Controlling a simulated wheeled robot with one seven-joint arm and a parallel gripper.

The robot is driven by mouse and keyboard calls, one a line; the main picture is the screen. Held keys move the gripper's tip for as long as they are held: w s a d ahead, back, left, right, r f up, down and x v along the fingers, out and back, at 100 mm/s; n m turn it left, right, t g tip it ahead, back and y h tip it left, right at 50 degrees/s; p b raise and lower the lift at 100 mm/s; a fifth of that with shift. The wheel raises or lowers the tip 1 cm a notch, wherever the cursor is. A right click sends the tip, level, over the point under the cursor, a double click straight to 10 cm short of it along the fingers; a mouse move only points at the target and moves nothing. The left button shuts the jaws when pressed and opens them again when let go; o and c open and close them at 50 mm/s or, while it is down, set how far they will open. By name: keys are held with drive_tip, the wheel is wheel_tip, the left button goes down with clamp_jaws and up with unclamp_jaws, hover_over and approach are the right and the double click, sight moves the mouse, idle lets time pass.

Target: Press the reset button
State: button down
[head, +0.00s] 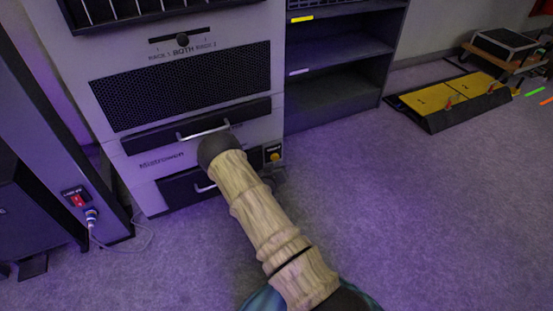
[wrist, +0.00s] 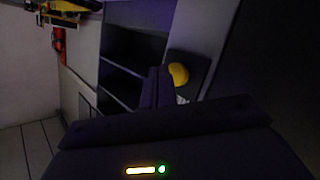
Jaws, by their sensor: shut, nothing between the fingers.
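A round yellow button (head: 275,157) sits on a small black plate at the lower right of the grey cabinet front. A small label above it is too small to read. In the wrist view the yellow button (wrist: 179,74) shows just right of my fingertips, on its dark plate. My gripper (wrist: 158,84) is shut and empty, with its tips close to the button. I cannot tell whether they touch it. In the head view my arm hides the gripper.
The grey cabinet (head: 225,40) has drawers with bar handles (head: 203,132) and a selector slider above. A dark open shelf (head: 335,60) stands to its right. A red switch (head: 77,200) with a cable is at left. A yellow-topped ramp (head: 450,100) lies right; carpet between is clear.

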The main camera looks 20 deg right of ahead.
drive_tip(key=shift+w, duration=0.15)
drive_tip(key=shift+w, duration=0.3)
drive_tip(key=shift+w+b, duration=0.35)
drive_tip(key=shift+w, duration=0.2)
idle(1.0)
drive_tip(key=shift+s+r, duration=0.1)
drive_tip(key=shift+s, duration=0.05)
drive_tip(key=shift+s+p, duration=0.65)
drive_tip(key=shift+s, duration=0.2)
drive_tip(key=shift+s, duration=0.1)
drive_tip(key=s+p, duration=0.2)
drive_tip(key=s, duration=0.2)
drive_tip(key=shift+s+d+p, duration=0.1)
drive_tip(key=shift+s+p, duration=0.2)
drive_tip(key=shift+s, duration=0.1)
idle(0.4)
